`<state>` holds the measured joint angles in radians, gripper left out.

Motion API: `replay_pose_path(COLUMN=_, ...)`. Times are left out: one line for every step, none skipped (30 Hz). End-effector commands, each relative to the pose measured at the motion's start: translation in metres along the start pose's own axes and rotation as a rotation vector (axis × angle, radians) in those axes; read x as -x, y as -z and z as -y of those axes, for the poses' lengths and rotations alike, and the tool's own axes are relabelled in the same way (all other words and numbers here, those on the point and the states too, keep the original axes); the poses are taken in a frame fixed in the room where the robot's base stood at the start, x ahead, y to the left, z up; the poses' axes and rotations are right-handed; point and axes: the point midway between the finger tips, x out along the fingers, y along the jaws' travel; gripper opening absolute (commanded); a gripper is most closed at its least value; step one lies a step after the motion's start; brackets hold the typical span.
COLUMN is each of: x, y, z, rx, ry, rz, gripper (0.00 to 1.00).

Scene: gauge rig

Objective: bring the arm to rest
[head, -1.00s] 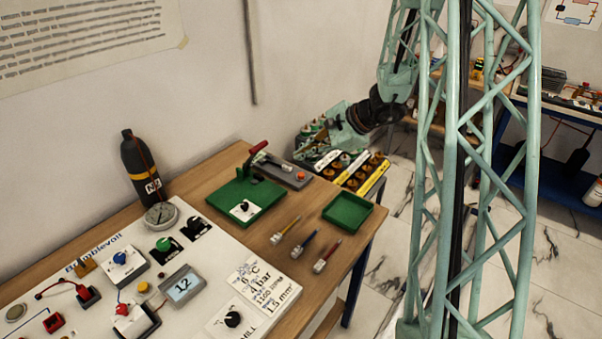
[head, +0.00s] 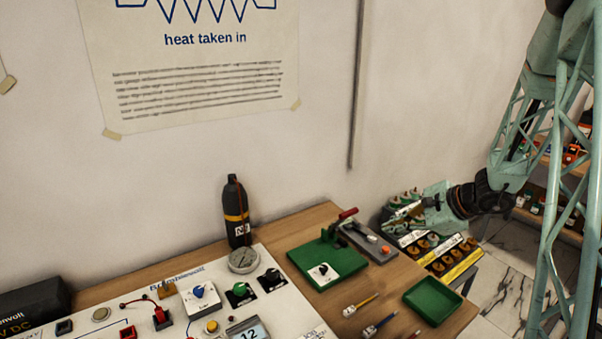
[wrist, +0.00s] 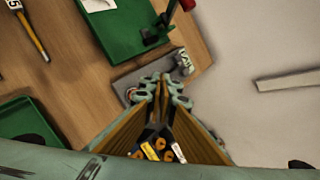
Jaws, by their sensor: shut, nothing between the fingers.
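My gripper (head: 396,217) is at the right of the head view, pale green, reaching left from the dark wrist joint. It is near the bench's back right end, by the rack of jars and fittings, and covers part of that rack. In the wrist view my gripper (wrist: 160,84) has its two fingers together at the tips, with nothing between them. Behind the fingertips lies the grey block of the clamp fixture. Whether the fingers touch anything cannot be told.
The wooden bench (head: 300,222) carries a green plate (head: 327,268) with a red-handled lever, a green tray (head: 432,300), several probes, a dark bottle (head: 236,212) and a gauge (head: 243,260). The rack (head: 450,262) stands at the bench's right end. A wall rises close behind.

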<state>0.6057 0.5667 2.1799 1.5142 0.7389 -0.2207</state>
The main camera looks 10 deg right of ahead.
Motion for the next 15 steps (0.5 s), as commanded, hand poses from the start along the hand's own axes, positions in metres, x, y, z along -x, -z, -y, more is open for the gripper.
replay_pose_path(x=0.001, y=-0.002, z=0.000, rx=0.003, ry=-0.001, rz=0.001, gripper=0.00)
replay_pose_path(x=0.001, y=-0.003, z=0.000, rx=0.006, ry=-0.002, rz=0.001, gripper=0.00)
replay_pose_path(x=0.002, y=-0.005, z=0.000, rx=0.011, ry=-0.003, rz=0.003, gripper=0.00)
replay_pose_path(x=0.002, y=-0.007, z=0.000, rx=0.015, ry=-0.005, rz=0.004, gripper=0.00)
replay_pose_path(x=0.003, y=-0.010, z=0.000, rx=0.021, ry=-0.006, rz=0.005, gripper=0.00)
replay_pose_path(x=0.005, y=-0.015, z=0.000, rx=0.031, ry=-0.009, rz=0.008, gripper=0.00)
replay_pose_path(x=0.006, y=-0.019, z=0.000, rx=0.039, ry=-0.012, rz=0.010, gripper=0.00)
replay_pose_path(x=0.007, y=-0.023, z=-0.001, rx=0.049, ry=-0.016, rz=0.012, gripper=0.00)
replay_pose_path(x=0.009, y=-0.030, z=-0.001, rx=0.064, ry=-0.021, rz=0.016, gripper=0.00)
replay_pose_path(x=0.011, y=-0.036, z=-0.001, rx=0.076, ry=-0.025, rz=0.019, gripper=0.00)
replay_pose_path(x=0.013, y=-0.042, z=-0.002, rx=0.089, ry=-0.029, rz=0.022, gripper=0.00)
replay_pose_path(x=0.016, y=-0.050, z=-0.003, rx=0.108, ry=-0.036, rz=0.026, gripper=0.00)
replay_pose_path(x=0.018, y=-0.056, z=-0.004, rx=0.122, ry=-0.041, rz=0.030, gripper=0.00)
replay_pose_path(x=0.021, y=-0.063, z=-0.005, rx=0.139, ry=-0.047, rz=0.033, gripper=0.00)
replay_pose_path(x=0.024, y=-0.073, z=-0.006, rx=0.160, ry=-0.054, rz=0.038, gripper=0.00)
